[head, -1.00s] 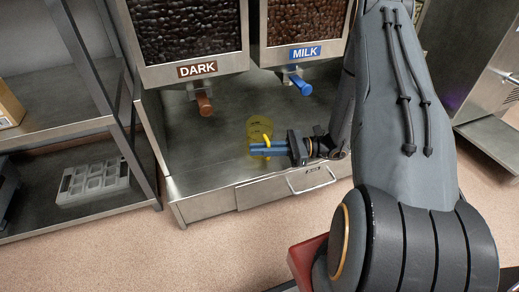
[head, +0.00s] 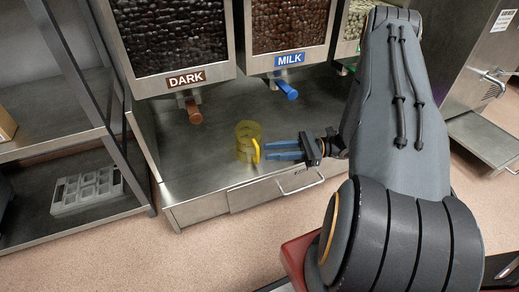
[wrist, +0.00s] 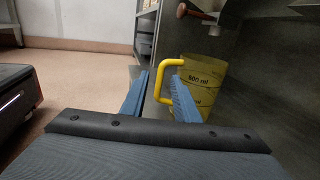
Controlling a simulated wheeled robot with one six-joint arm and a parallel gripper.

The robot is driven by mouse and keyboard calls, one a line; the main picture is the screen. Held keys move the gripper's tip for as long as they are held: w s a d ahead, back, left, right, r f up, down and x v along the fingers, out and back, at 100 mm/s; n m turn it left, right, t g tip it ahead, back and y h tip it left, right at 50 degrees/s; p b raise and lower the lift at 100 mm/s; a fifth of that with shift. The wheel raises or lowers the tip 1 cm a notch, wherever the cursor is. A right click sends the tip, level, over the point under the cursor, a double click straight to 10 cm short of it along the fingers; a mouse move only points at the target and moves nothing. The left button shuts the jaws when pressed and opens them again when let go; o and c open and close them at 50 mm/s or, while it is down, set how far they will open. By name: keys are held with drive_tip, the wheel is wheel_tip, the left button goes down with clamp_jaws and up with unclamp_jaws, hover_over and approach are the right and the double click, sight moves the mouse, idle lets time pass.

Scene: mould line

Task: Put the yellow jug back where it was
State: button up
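The yellow jug (head: 246,143) stands upright on the steel counter, below and between the DARK and MILK dispensers. In the wrist view the jug (wrist: 207,78) is translucent yellow with "500 ml" printed on it, and its solid yellow handle (wrist: 163,80) points left, toward my gripper. My gripper (head: 270,150) is just right of the jug in the head view, with its blue fingers pointing at the handle. In the wrist view the fingers (wrist: 156,98) are apart, and the handle shows beyond and between them. I see no grip on it.
The DARK dispenser (head: 186,78) with a brown tap and the MILK dispenser (head: 289,60) with a blue tap hang above the counter (head: 190,175). A shelf rack at left holds a grey mould (head: 86,189). The counter's front has a drawer handle (head: 300,184).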

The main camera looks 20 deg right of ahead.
drive_tip(key=shift+p+v, duration=0.4)
drive_tip(key=shift+v, duration=1.35)
